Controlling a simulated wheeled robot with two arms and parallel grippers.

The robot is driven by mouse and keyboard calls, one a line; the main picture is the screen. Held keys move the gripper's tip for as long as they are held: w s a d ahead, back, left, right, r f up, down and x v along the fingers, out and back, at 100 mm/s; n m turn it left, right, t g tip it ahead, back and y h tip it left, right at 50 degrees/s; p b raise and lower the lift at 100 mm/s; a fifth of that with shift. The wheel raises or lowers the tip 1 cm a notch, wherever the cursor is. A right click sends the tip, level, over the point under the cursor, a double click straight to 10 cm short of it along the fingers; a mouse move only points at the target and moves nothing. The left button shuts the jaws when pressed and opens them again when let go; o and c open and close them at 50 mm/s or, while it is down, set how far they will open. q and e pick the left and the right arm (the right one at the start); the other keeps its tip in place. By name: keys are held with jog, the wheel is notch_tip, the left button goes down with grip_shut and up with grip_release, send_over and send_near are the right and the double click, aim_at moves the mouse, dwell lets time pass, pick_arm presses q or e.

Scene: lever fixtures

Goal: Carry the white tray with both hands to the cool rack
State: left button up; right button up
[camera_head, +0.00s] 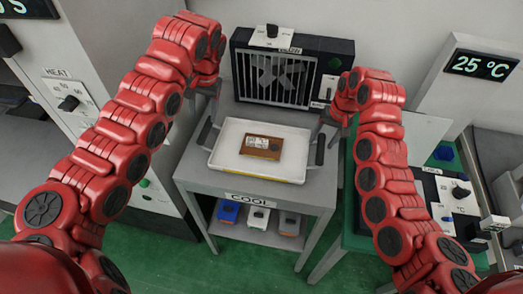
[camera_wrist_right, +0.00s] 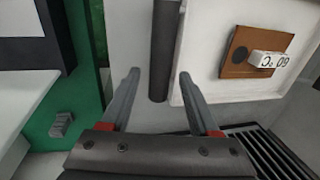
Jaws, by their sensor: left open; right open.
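The white tray (camera_head: 227,137) sits on the grey stand marked COOL (camera_head: 203,177). A brown block (camera_head: 262,147) with a pale label lies in it; in the right wrist view the block (camera_wrist_right: 238,62) carries a white tag. The tray has a black handle at its left (camera_head: 205,131) and right (camera_head: 320,150). My left gripper (camera_head: 209,92) is open, above and behind the left handle, apart from it. My right gripper (camera_wrist_right: 159,74) is open; in its wrist view the right handle (camera_wrist_right: 164,35) shows between the fingers, not gripped. Its depth relative to the fingertips is unclear.
A black fan unit (camera_head: 290,75) with a grille stands behind the tray. A HEAT panel (camera_head: 68,95) stands left. A green-edged bench (camera_head: 360,215) and a 25 °C display (camera_head: 480,65) are right.

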notch_tip(320, 180, up, 10)
jog(key=d, duration=0.2)
jog(key=shift+s, duration=0.25)
jog(key=shift+r, duration=0.1)
jog(key=shift+r, duration=0.15)
